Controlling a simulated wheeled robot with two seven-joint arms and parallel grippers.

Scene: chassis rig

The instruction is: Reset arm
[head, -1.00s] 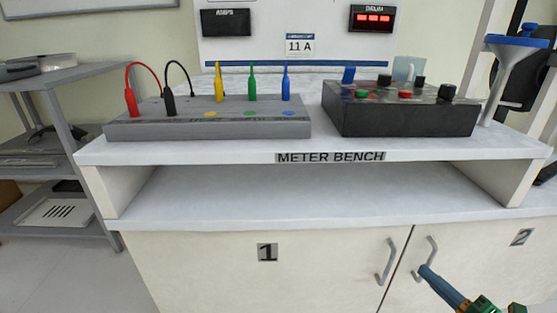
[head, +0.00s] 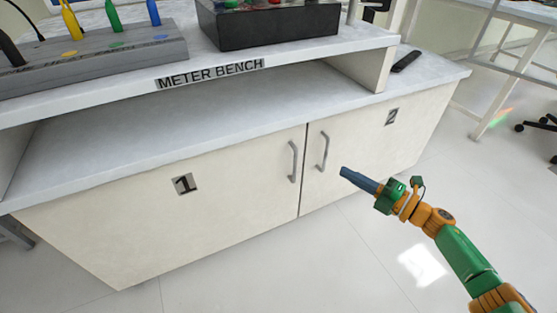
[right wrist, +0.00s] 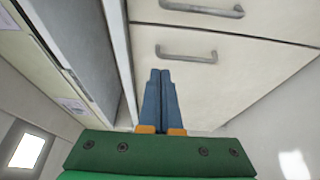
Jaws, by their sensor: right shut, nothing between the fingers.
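My right gripper (head: 345,172) is blue-fingered on a green and orange arm. It is in front of the bench's cabinet doors, right of the door handles, and holds nothing. In the right wrist view its two blue fingers (right wrist: 160,75) lie together, shut, with a door handle (right wrist: 187,56) beyond their tips. I cannot tell the exact gap to the door. My left gripper is not in view.
The meter bench (head: 130,105) has cabinet door 1 (head: 230,195) and door 2 (head: 385,145), both closed, with handles (head: 293,162) and (head: 323,152) standing out. A black box (head: 270,28) and a grey plug board (head: 100,58) stand on top. Floor at the right is open.

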